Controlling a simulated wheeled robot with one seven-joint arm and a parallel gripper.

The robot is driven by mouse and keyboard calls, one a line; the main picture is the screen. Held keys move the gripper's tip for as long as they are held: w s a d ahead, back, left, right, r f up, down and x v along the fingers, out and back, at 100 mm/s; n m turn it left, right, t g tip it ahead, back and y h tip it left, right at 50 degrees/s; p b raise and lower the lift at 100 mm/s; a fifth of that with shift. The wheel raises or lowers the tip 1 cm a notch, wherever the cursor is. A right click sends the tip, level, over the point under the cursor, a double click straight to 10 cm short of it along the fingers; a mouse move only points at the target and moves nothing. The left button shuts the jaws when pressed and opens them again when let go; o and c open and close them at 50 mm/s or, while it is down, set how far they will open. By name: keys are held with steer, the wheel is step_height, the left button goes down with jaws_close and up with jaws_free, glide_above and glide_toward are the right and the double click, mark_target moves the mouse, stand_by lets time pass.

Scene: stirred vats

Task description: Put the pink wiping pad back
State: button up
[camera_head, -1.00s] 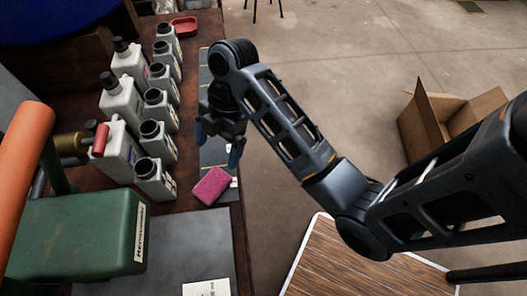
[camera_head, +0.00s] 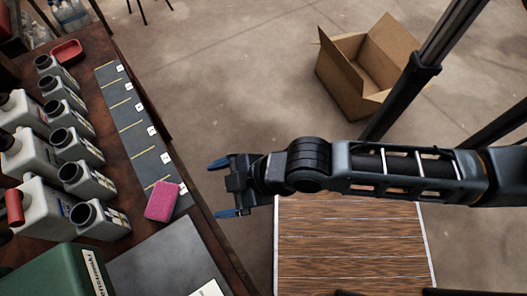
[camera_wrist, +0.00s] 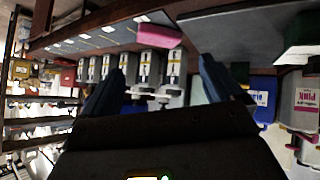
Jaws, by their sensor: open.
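The pink wiping pad (camera_head: 162,201) lies on the near end of a dark strip with yellow lines and small white labels (camera_head: 138,128), along the bench's right edge. It also shows in the wrist view (camera_wrist: 158,35), upper middle. My gripper (camera_head: 222,189) is open and empty, off the bench's edge to the right of the pad and apart from it. In the wrist view my gripper (camera_wrist: 158,85) has its two dark fingers spread wide, with nothing between them touching. A red tray (camera_head: 67,52) sits at the far end of the bench.
Several white bottles with black openings (camera_head: 75,145) stand in a row left of the strip. A green box (camera_head: 45,275) is at the near left. An open cardboard box (camera_head: 365,70) stands on the floor. A wood-topped surface (camera_head: 350,245) is below my arm.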

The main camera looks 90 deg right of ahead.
steer(key=s+r+m+t, duration=0.2)
steer(key=s+r, duration=0.2)
steer(key=r, duration=0.3)
steer(key=s+r+m+t, duration=0.1)
steer(key=s+r+t, duration=0.2)
steer(key=s+r, duration=0.2)
step_height(320, 180, up, 3)
steer(key=shift+r+m, duration=0.1)
steer(key=shift+m, duration=0.3)
stand_by(0.6)
